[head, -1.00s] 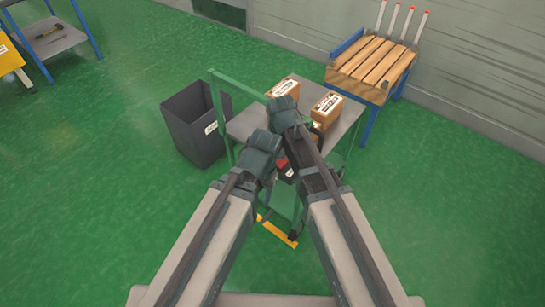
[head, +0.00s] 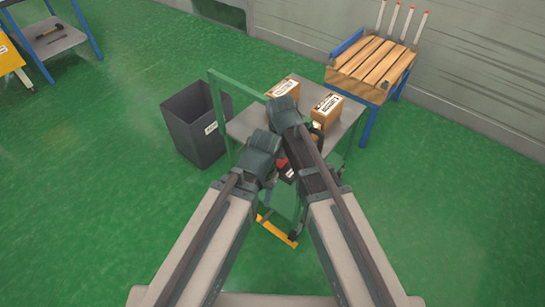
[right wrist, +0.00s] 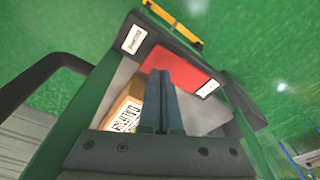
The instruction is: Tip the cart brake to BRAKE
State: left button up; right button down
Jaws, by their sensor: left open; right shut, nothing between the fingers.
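The cart (head: 241,122) has a green frame and a grey top and stands ahead of me, partly hidden by my arms. In the right wrist view a red rocker plate (right wrist: 185,66) sits in a dark housing with a white label at each end; the label print is too small to read surely. A bit of red (head: 282,162) shows between my arms in the head view. My right gripper (right wrist: 160,73) is shut and empty, its fingertips over the red plate; contact cannot be told. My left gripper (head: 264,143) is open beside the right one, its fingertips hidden.
Two cardboard boxes (head: 284,89) (head: 328,107) stand on the cart top. A dark bin (head: 190,130) is left of the cart. A blue-legged stand with wooden slats (head: 372,68) is behind right. A yellow bar (head: 277,231) lies low at the cart's near side.

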aim_at(280, 161)
jog(key=shift+f+b, duration=1.1)
dwell(0.7)
jog(key=shift+r, duration=0.1)
notch_tip(280, 161, up, 7)
jog(key=p, duration=0.7)
dwell(0.3)
jog(key=s+d+r+n+g+p, duration=0.1)
jog(key=s+d+r+n+p, duration=0.1)
jog(key=s, duration=0.6)
jog(key=s+d+r+n+g+h+p, duration=0.1)
jog(key=s+d+r+n+p, duration=0.2)
jog(key=s, duration=0.5)
jog(key=shift+s+d+r+p, duration=0.25)
jog(key=shift+d+r+p, duration=0.3)
jog(key=shift+p, duration=0.2)
